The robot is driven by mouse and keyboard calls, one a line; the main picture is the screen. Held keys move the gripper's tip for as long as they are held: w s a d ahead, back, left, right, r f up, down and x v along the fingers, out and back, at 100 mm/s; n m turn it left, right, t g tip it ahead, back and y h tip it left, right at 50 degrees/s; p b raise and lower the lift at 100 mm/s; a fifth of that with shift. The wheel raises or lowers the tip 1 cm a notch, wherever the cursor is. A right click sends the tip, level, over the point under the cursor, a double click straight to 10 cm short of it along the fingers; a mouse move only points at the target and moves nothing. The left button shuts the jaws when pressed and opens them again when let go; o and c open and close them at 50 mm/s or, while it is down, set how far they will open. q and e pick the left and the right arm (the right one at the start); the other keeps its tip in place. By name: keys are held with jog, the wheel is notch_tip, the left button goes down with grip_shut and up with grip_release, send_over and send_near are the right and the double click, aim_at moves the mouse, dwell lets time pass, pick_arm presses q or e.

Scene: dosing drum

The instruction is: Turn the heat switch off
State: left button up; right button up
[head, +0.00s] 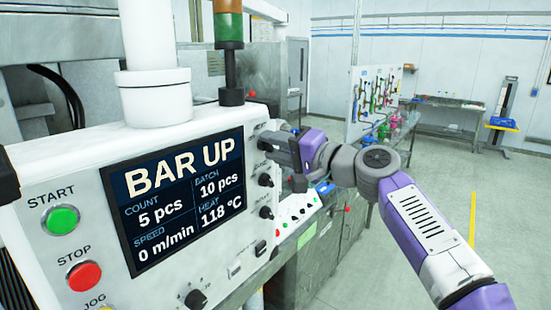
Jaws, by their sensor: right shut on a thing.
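The white control panel (243,123) fills the left side of the head view. A column of black rotary switches runs down the right of its screen (178,197), with a middle one (265,180) and a lower one (266,212) in sight. Their labels are too small to read, so I cannot tell which is the heat switch. My right gripper (283,147) is at the top of this column, shut on the switch there, which its fingers mostly hide. The screen reads "BAR UP" and heat 118 °C. My left gripper is not in view.
A green START button (62,220) and a red STOP button (84,276) sit left of the screen. A signal lamp post (230,65) stands behind the panel. The floor at right is clear.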

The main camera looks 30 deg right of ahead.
jog(key=shift+f+n+b, duration=0.1)
jog(key=shift+n+b, duration=0.6)
jog(key=shift+n, duration=0.4)
jog(key=o, duration=1)
jog(key=shift+o, duration=0.2)
jog(key=b+v, duration=0.1)
jog(key=v, duration=0.6)
jog(key=shift+s+b, duration=0.3)
jog(key=shift+b, duration=0.05)
